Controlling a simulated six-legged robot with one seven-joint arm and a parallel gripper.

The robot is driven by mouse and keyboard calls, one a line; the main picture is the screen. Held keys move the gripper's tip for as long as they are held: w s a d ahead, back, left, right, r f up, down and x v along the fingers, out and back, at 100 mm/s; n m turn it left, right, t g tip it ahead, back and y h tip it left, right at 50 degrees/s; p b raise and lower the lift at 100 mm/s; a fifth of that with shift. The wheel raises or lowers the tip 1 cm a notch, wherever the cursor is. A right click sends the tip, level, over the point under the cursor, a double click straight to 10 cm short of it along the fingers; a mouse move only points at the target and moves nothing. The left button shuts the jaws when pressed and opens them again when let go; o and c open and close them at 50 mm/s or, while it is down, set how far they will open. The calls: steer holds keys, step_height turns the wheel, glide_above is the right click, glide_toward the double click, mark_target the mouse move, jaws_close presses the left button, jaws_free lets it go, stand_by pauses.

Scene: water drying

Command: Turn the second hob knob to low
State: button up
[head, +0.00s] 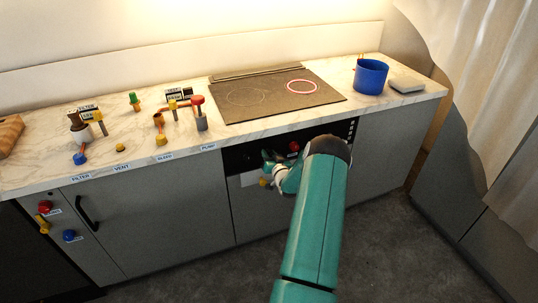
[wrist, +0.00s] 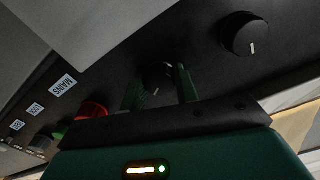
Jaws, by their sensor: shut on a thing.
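A black round hob knob (wrist: 157,75) with a pale mark is on the dark front panel in the wrist view. The two green fingers of my gripper (wrist: 160,80) stand on either side of it and are shut on it. A second black knob (wrist: 245,33) with a white pointer line is to the right, apart from my gripper. In the head view my gripper (head: 270,162) is at the panel below the hob (head: 270,97), and my arm hides part of the panel. The right hob ring (head: 301,86) glows red.
A red button (wrist: 92,109) and a MAINS label (wrist: 63,85) are left of the held knob. A blue pot (head: 370,77) stands right of the hob. Valves and pipe pieces (head: 160,130) stand on the counter's left. The floor in front is clear.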

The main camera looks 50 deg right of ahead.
steer(key=m, duration=0.6)
stand_by(0.5)
steer(key=o, duration=1)
steer(key=shift+s, duration=0.1)
steer(key=v, duration=1.3)
steer(key=shift+s+a, duration=0.2)
steer(key=shift+s, duration=0.1)
